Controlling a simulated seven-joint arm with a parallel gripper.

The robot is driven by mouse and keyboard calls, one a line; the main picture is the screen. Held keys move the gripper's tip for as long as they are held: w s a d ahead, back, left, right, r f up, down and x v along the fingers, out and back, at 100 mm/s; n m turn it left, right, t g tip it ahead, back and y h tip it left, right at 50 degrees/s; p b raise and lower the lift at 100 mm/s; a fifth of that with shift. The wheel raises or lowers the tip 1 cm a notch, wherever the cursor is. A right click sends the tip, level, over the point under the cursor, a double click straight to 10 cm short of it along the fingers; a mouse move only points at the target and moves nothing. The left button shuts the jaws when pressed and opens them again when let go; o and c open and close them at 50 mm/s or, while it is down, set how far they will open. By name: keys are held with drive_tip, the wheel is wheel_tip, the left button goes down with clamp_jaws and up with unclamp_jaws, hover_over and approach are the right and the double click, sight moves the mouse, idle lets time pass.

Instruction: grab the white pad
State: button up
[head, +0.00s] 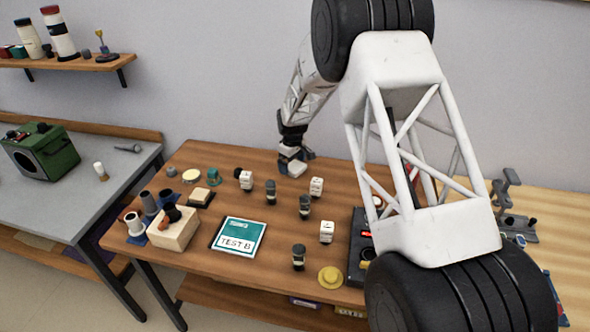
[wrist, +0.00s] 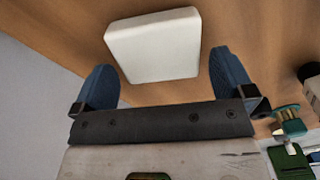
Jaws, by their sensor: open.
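The white pad (wrist: 153,46) is a rounded, pale block on the wooden table. In the wrist view it lies just beyond and between the two blue fingers of my gripper (wrist: 162,64), with bare gaps at both sides. My gripper is open and holds nothing. In the head view the pad (head: 294,169) shows at the far edge area of the table, right under my gripper (head: 293,156). Whether the fingertips reach down beside the pad is hard to tell.
Several small dark and white pieces stand on the wooden table (head: 190,246) nearer the camera. A wall rises behind the table.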

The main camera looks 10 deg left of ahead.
sight(292, 164)
drive_tip(key=shift+f, duration=0.35)
idle(0.3)
drive_tip(key=c, duration=0.8)
wheel_tip(292, 164, up, 10)
idle(0.4)
idle(0.5)
